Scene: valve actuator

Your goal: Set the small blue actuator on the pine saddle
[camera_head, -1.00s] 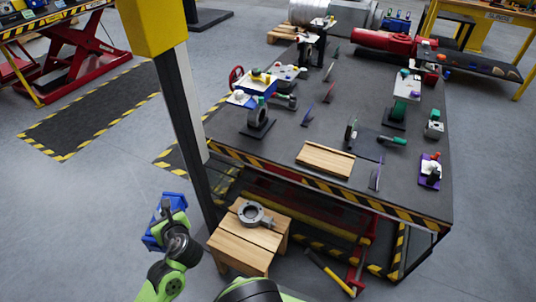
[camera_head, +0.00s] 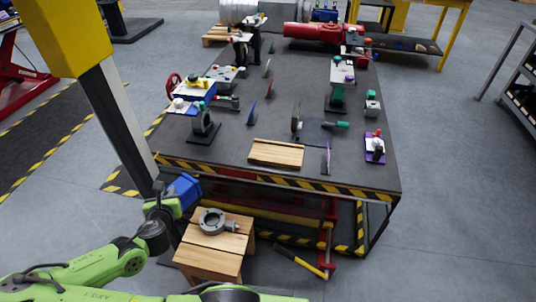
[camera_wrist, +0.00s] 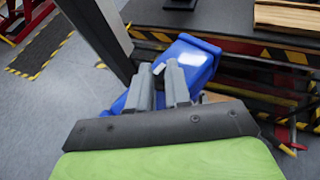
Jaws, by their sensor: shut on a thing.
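The small blue actuator (camera_head: 184,189) is a blue block held by my gripper (camera_head: 166,199), low in front of the workbench, left of the stool. In the wrist view the blue actuator (camera_wrist: 190,62) lies beyond the two grey fingers of my gripper (camera_wrist: 163,76), which are shut on it. It looks tilted there. The pine saddle (camera_head: 277,153) is a pale grooved wooden block lying near the front edge of the bench. It is to the right of the actuator and apart from it. Part of it shows at the top right of the wrist view (camera_wrist: 288,16).
The dark workbench (camera_head: 225,150) has a striped front edge. A yellow-and-grey post (camera_head: 115,115) stands left of the arm. A wooden stool (camera_head: 205,262) bears a grey ring fitting (camera_head: 213,222). Valve stands, thin upright plates and a purple-based piece (camera_head: 374,148) stand around the saddle.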

